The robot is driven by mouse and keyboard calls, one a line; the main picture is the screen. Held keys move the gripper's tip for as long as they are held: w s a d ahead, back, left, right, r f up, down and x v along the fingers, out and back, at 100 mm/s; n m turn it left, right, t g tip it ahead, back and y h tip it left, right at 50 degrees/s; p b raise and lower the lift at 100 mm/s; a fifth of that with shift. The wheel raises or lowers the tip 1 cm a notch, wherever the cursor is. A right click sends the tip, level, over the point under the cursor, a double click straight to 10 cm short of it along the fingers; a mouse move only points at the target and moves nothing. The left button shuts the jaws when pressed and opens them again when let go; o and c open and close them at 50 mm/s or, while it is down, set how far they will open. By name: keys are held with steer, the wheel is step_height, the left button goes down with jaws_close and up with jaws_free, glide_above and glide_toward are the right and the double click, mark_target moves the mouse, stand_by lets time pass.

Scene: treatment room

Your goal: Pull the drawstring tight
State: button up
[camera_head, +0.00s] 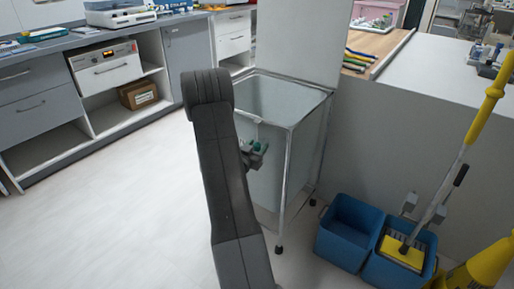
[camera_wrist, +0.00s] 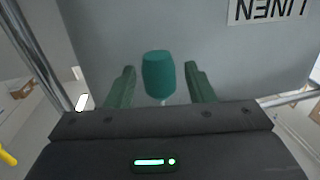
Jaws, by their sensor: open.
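A grey linen bag (camera_head: 268,182) hangs in a wheeled metal-framed cart in the head view. Its side fills the back of the wrist view (camera_wrist: 235,65), with a white label reading LINEN (camera_wrist: 270,10) shown upside down. A teal, rounded drawstring toggle (camera_wrist: 158,76) stands out in front of the bag, with a short pale bit below it. My gripper (camera_wrist: 160,69) is open, with one green finger on each side of the toggle and a visible gap to both. In the head view my gripper (camera_head: 256,150) is at the cart's near side, partly hidden by my arm.
Blue mop buckets (camera_head: 347,232) and a yellow-handled mop (camera_head: 465,140) stand right of the cart. A yellow floor sign (camera_head: 484,268) is at the lower right. The cart's lid (camera_head: 300,38) stands raised. A counter with cabinets (camera_head: 40,90) is at left; the floor (camera_head: 110,210) between is clear.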

jaws_close()
step_height(320, 180, down, 16)
steer(key=b, duration=1.2)
steer(key=shift+d+f+b, duration=0.1)
steer(key=shift+f+b, duration=0.15)
steer(key=shift+b, duration=0.05)
steer(key=shift+c, duration=0.3)
jaws_free()
steer(key=shift+f, duration=0.15)
steer(key=shift+o, duration=0.3)
steer(key=p+v, duration=0.3)
steer(key=v, duration=1)
steer(key=shift+s, duration=0.35)
